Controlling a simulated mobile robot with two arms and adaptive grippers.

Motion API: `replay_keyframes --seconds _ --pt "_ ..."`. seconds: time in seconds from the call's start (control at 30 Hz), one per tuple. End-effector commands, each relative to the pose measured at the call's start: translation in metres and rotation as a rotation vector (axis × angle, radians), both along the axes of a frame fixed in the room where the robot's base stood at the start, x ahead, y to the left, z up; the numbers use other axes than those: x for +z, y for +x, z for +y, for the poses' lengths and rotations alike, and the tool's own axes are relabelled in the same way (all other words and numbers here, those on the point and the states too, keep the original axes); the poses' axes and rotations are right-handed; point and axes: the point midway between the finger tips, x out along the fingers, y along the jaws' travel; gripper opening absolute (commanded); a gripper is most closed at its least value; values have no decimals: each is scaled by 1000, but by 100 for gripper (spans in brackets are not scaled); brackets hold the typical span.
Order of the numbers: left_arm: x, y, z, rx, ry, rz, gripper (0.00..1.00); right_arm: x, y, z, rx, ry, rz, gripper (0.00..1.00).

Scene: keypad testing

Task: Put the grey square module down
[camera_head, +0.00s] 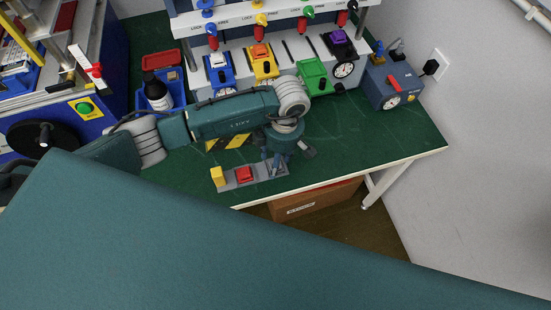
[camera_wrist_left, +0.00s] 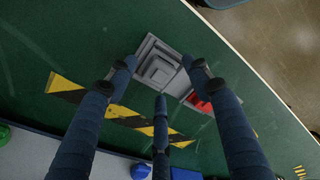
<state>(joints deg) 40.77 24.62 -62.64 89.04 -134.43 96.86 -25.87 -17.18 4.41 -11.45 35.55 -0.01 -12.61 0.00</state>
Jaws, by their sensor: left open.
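The grey square module (camera_wrist_left: 158,69) shows in the left wrist view as a stepped block on a grey base tray. My left gripper (camera_wrist_left: 162,78) is open, its dark blue fingers spread around the module with visible gaps. In the head view my left gripper (camera_head: 275,161) points down over the right end of the grey tray (camera_head: 228,184) and hides most of the module. A red block (camera_head: 244,174) and a yellow block (camera_head: 217,177) sit on the same tray to the left. The red block also shows in the wrist view (camera_wrist_left: 200,102). My right gripper is not in view.
The green table (camera_head: 405,138) is clear to the right of the tray. A yellow-black strip (camera_wrist_left: 120,115) lies behind the tray. Coloured devices, including a green one (camera_head: 314,75), stand at the back. A blue box with a dial (camera_head: 392,85) stands back right. The table's front edge is close.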

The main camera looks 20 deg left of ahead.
Motion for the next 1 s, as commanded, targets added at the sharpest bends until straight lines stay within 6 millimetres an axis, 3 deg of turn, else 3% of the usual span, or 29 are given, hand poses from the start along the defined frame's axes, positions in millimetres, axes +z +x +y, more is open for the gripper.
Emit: replay_keyframes --seconds 0.53,0.7,1.0 --pt "102 7 -11 -1 -2 -5 50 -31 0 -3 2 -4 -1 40" --pt "116 7 -12 -1 -1 -2 50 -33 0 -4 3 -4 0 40" --pt "119 7 -12 -1 -1 -1 50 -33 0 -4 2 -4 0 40"
